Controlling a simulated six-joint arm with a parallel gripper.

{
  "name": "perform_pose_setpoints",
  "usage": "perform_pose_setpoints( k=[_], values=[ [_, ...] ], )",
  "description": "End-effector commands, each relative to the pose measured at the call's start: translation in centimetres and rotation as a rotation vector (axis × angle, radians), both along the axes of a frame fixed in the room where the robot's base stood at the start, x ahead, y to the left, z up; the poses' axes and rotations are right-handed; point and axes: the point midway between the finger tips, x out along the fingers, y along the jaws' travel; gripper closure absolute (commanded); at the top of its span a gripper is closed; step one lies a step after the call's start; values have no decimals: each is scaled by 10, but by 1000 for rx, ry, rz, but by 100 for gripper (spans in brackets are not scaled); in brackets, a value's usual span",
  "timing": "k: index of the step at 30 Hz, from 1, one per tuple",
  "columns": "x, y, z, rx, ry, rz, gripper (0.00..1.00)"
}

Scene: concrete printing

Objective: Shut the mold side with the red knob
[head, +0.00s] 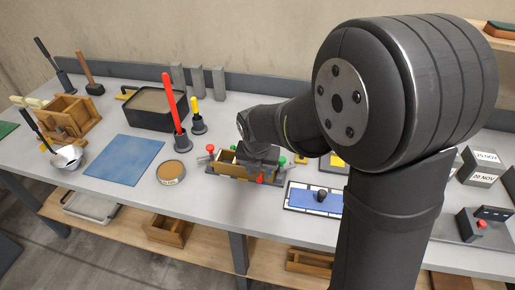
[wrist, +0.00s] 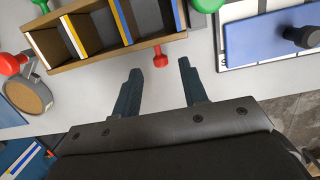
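The wooden mold (head: 226,166) stands on the bench in the head view, partly hidden by my gripper (head: 262,163). In the wrist view the mold (wrist: 120,52) is cut off at the top, its compartments split by yellow, white and blue dividers. A red knob (wrist: 160,57) sticks out from its near long side. Another red knob (wrist: 10,63) is at its left end, and green knobs (wrist: 207,4) are at its corners. My gripper (wrist: 159,68) is open, its fingertips either side of the near red knob, just short of it. I cannot tell how far that side stands open.
A blue board with a black knob (wrist: 265,38) lies right of the mold. A round brown-topped tub (head: 171,172) and a blue mat (head: 125,160) lie to the left. Red-handled and yellow-handled tools (head: 173,105) stand behind. The bench's front edge is close to the mold.

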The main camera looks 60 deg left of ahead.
Motion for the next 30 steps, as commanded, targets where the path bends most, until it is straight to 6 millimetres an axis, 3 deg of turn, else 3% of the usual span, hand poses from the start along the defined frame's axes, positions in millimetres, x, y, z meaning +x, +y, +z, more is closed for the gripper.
perform_pose_setpoints(
  k=[15, 21, 30],
  values=[
    [-16, -15, 119, 6, -1, 1, 60],
    [-19, -18, 143, 4, -1, 0, 60],
    [-20, -20, 149, 1, -1, 0, 60]
  ],
)
